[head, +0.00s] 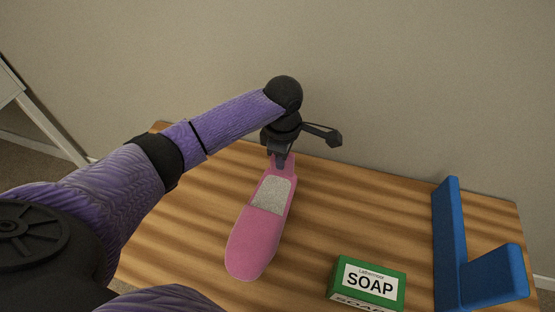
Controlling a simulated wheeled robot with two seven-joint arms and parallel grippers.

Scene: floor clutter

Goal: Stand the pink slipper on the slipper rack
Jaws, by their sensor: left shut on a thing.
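The pink slipper (257,241) has a grey insole patch, and its toe points toward the bottom of the head view. My left gripper (279,160) is shut on its heel end, at the top of the slipper. I cannot tell whether the slipper touches the table below it. A blue stand (448,247) at the right edge of the table looks like the slipper rack. It has a tall upright panel and a shorter block, and its lower part is cut off by the frame. The slipper is apart from it, to its left. My right gripper is not in view.
A green soap box (341,291) stands on the wooden table (350,213) between the slipper and the blue stand. A plain wall (420,80) rises behind the table. The wood between slipper and stand, behind the soap, is clear.

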